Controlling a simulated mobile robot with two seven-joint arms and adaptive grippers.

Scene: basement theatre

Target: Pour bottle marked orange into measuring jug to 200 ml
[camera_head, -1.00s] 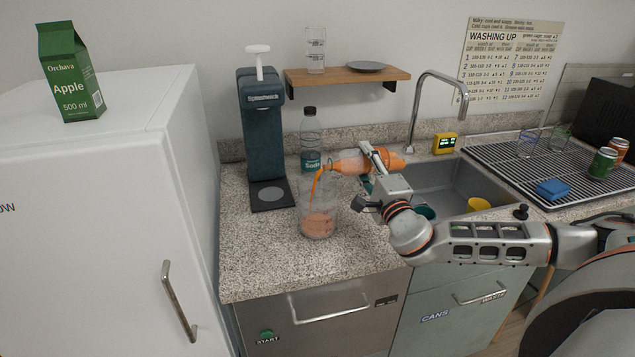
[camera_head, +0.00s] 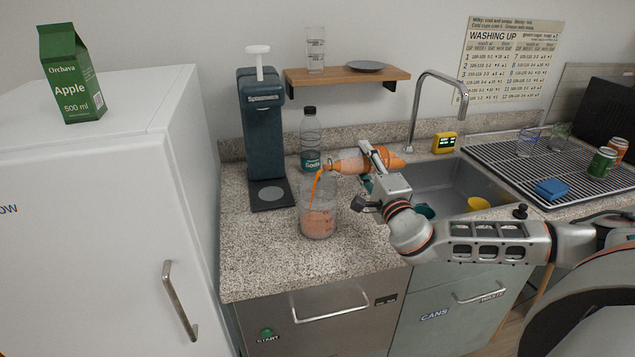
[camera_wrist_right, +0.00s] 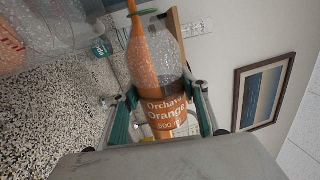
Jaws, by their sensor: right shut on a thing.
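The orange bottle (camera_head: 345,163) lies tilted nearly on its side, mouth to the left, above the counter. My left gripper is not in view.
A soda bottle (camera_head: 310,140) stands behind the jug. The sink (camera_head: 440,185) and drying rack (camera_head: 530,165) lie to the right. Bare counter (camera_head: 265,262) is in front.

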